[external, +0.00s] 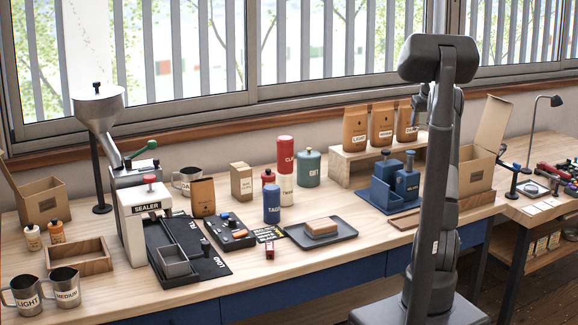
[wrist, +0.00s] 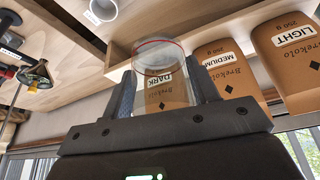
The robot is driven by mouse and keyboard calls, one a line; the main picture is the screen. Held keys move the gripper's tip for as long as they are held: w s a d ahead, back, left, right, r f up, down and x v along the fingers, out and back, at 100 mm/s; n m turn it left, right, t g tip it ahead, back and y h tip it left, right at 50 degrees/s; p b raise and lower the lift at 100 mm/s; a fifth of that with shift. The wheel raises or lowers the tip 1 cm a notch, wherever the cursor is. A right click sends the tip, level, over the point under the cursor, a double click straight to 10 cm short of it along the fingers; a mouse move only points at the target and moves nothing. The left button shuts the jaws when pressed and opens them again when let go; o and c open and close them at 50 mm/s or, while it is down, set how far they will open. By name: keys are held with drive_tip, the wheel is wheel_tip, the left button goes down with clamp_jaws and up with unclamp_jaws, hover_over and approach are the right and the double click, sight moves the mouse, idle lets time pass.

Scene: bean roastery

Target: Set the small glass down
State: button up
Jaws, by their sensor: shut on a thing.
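The small clear glass (wrist: 158,52) with a thin red ring is between the two fingers of my gripper (wrist: 159,72) in the wrist view, which looks upside down. My gripper is shut on the glass. The brown DARK bag (wrist: 170,98) shows through and behind it. The ring end of the glass overlaps the wooden shelf (wrist: 118,50) in the picture; I cannot tell whether they touch. In the external view my arm hides the glass and most of my gripper near the right end of the raised shelf (external: 345,168).
The MEDIUM bag (wrist: 235,90) and LIGHT bag (wrist: 290,65) stand beside the DARK bag.

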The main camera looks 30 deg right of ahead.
drive_tip(key=s+a+n+g+y, duration=0.25)
drive_tip(key=s+a+n, duration=0.65)
drive_tip(key=s+a, duration=0.5)
drive_tip(key=s+a+n+g+y, duration=0.1)
drive_tip(key=s+a+n+y, duration=0.2)
drive_tip(key=s+a+n, duration=1.1)
wheel_tip(320, 180, down, 11)
drive_tip(key=s+d+m, duration=0.1)
drive_tip(key=s+m, duration=0.2)
drive_tip(key=m, duration=0.2)
drive_tip(key=w+a+f, duration=0.3)
drive_tip(key=a, duration=0.1)
drive_tip(key=w+a+f, duration=0.4)
drive_tip(key=shift+w+a+f, duration=0.15)
drive_tip(key=shift+w, duration=0.1)
drive_tip(key=shift+f, duration=2.05)
drive_tip(key=shift+f, duration=0.1)
drive_tip(key=o, duration=1)
drive_tip(key=shift+o, duration=0.2)
